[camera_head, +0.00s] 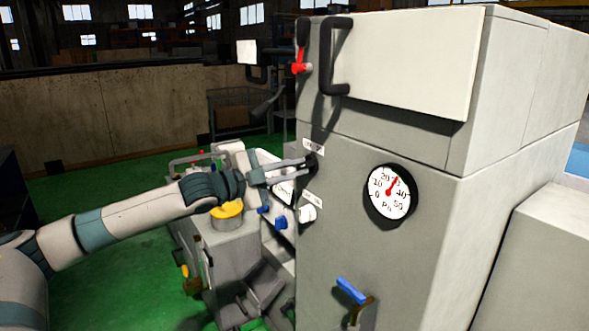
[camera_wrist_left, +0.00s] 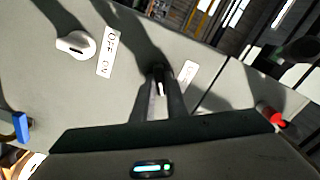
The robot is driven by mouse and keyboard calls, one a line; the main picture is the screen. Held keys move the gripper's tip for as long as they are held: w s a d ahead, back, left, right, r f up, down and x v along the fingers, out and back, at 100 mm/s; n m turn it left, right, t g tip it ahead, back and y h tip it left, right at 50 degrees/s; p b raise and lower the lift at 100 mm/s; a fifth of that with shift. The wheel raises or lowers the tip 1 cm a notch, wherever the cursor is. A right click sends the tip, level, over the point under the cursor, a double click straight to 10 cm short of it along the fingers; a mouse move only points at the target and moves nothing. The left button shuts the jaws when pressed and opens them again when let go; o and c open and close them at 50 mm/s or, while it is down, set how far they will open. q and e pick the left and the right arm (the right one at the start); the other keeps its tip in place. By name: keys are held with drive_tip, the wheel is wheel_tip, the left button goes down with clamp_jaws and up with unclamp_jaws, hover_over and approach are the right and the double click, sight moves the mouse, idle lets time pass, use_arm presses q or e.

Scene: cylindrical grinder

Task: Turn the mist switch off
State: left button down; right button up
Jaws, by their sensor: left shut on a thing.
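A dark switch knob (camera_head: 312,164) sits on the side face of the grey machine cabinet, below a small white label (camera_head: 313,147). My left gripper (camera_head: 305,166) reaches it from the left and is shut on it. In the left wrist view the fingers (camera_wrist_left: 160,92) close on the dark knob (camera_wrist_left: 159,72), mostly hidden between them. A white label (camera_wrist_left: 183,76) stands beside it, too small to read. A white knob (camera_head: 308,213) is lower on the same face; in the left wrist view this white knob (camera_wrist_left: 75,45) has an OFF/ON label (camera_wrist_left: 108,52). My right gripper is not in view.
The grey cabinet (camera_head: 420,250) fills the right, with a pressure gauge (camera_head: 389,194), a blue-handled valve (camera_head: 351,291), a red lever (camera_head: 299,66) and a black handle (camera_head: 335,60). A lower machine part with a yellow cap (camera_head: 228,210) stands below my left arm. Green floor (camera_head: 110,270) is open at left.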

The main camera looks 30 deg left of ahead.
use_arm(q)
drive_tip(key=shift+n, duration=0.3)
drive_tip(key=n+p, duration=0.1)
drive_tip(key=n, duration=0.4)
drive_tip(key=shift+p, duration=0.35)
drive_tip(key=n+p, duration=0.1)
drive_tip(key=n, duration=0.5)
drive_tip(key=shift+d+p, duration=0.1)
drive_tip(key=shift+p, duration=0.25)
drive_tip(key=c, duration=1.8)
unclamp_jaws()
drive_tip(key=shift+o, duration=0.2)
